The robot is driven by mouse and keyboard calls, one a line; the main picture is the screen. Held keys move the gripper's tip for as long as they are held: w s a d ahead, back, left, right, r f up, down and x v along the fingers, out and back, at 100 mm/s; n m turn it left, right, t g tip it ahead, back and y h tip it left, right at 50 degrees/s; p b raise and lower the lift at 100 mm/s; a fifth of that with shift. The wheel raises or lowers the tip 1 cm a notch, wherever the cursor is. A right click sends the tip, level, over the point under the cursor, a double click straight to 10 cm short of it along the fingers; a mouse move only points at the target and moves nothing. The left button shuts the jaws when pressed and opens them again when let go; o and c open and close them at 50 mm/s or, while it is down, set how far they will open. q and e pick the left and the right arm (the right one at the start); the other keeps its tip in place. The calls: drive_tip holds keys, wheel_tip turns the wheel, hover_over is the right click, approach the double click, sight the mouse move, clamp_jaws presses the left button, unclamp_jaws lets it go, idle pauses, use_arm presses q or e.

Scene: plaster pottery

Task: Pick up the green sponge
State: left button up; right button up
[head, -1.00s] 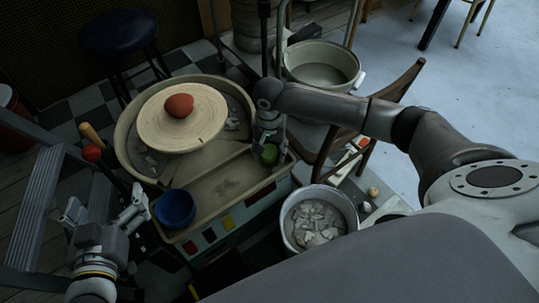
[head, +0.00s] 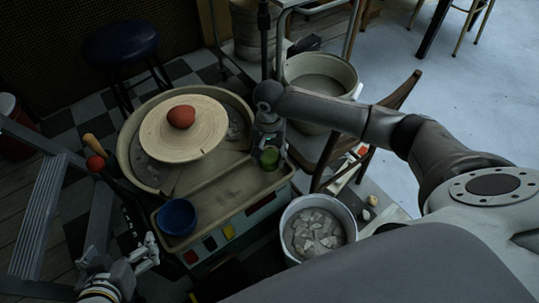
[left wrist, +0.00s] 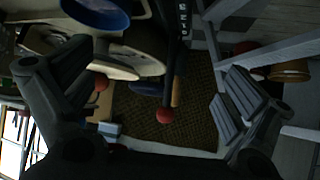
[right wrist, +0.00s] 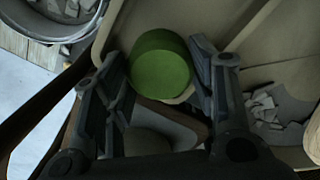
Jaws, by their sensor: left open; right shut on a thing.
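The green sponge (head: 269,158), a round green block, is at the right end of the wheel's tray in the head view. It shows large between the fingers in the right wrist view (right wrist: 160,62). My right gripper (head: 268,146) is shut on it from above; I cannot tell whether the sponge touches the tray. My left gripper (head: 143,256) is open and empty at the lower left, below the blue bowl. In the left wrist view its fingers are wide apart, with nothing between them (left wrist: 160,100).
The pottery wheel (head: 205,140) carries a red-brown lump (head: 181,117). A blue bowl (head: 177,217) sits on the tray's left end. A bucket of pale shards (head: 318,232) stands at the right. A ladder (head: 50,205) is at the left, near red-tipped handles (head: 95,163). A chair (head: 345,150) stands behind my right arm.

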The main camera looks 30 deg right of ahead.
sight(269, 166)
drive_tip(key=s+r, duration=0.1)
drive_tip(key=a+r+p, duration=0.1)
drive_tip(key=s+r, duration=0.1)
drive_tip(key=shift+s+a+r+p, duration=0.2)
drive_tip(key=shift+s+r+p, duration=0.1)
drive_tip(key=shift+p, duration=0.05)
use_arm(q)
drive_tip(key=s+a+f+g+y+p, duration=0.1)
drive_tip(key=s+a+g, duration=0.15)
drive_tip(key=s, duration=0.25)
drive_tip(key=s+a+f+g+y+p, duration=0.1)
drive_tip(key=s+f+g+p, duration=0.1)
drive_tip(key=s+g, duration=0.3)
wheel_tip(269, 166, down, 8)
drive_tip(key=p, duration=0.1)
drive_tip(key=shift+w+d+r+t, duration=0.2)
drive_tip(key=shift+w+t, duration=0.25)
use_arm(e)
drive_tip(key=s+a+r, duration=0.5)
drive_tip(key=s+r, duration=0.1)
drive_tip(key=s, duration=0.3)
drive_tip(key=shift+s+a+r, duration=0.15)
drive_tip(key=shift+s+a, duration=0.1)
drive_tip(key=shift+s, duration=0.05)
drive_tip(key=shift+o, duration=1)
drive_tip(key=shift+c, duration=1.3)
